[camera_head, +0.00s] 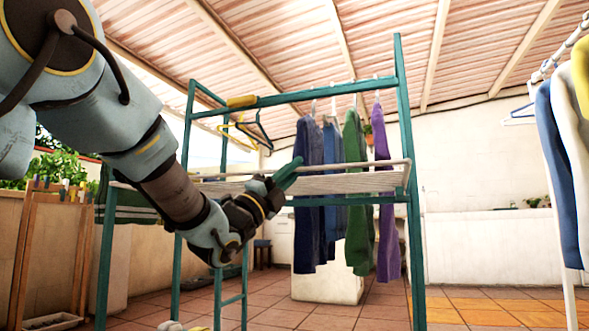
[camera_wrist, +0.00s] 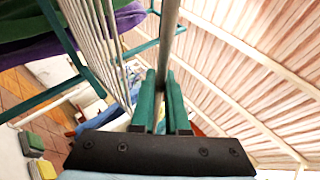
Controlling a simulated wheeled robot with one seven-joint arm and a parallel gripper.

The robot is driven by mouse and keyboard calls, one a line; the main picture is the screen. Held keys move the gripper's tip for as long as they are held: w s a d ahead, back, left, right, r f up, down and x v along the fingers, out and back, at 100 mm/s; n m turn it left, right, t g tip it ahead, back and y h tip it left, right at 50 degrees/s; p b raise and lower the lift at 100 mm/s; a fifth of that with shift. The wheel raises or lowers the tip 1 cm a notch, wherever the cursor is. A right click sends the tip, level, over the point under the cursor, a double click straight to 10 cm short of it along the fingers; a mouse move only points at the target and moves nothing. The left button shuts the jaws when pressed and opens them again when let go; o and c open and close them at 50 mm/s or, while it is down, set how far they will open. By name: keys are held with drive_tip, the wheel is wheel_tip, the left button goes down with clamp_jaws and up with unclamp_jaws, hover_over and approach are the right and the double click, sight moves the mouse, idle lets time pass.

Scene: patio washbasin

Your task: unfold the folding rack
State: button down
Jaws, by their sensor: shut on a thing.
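The folding rack (camera_head: 404,120) is a teal frame with tall posts and a pale slatted panel (camera_head: 345,182) lying roughly level at mid height. A pale rail (camera_head: 350,165) runs along the panel's edge. My gripper (camera_head: 291,172) reaches in from the left, its green fingers at this rail. In the wrist view my gripper (camera_wrist: 162,78) is shut on a grey bar (camera_wrist: 168,35) of the rack, which passes between the fingers. The pale slats (camera_wrist: 100,40) lie just left of it. The exact grip spot is partly hidden by the fingers.
Blue, green and purple garments (camera_head: 357,200) hang from the rack's upper part, with hangers (camera_head: 255,130) left of them. Another clothes rail (camera_head: 560,150) stands at the right. A wooden stand (camera_head: 30,240) is at the left. Tiled floor (camera_head: 480,310) shows at the lower right.

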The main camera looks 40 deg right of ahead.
drive_tip(key=shift+a+r, duration=0.1)
drive_tip(key=shift+r, duration=0.05)
drive_tip(key=c, duration=1.2)
unclamp_jaws()
drive_tip(key=p+v, duration=0.2)
drive_tip(key=v, duration=0.9)
drive_tip(key=shift+p, duration=0.3)
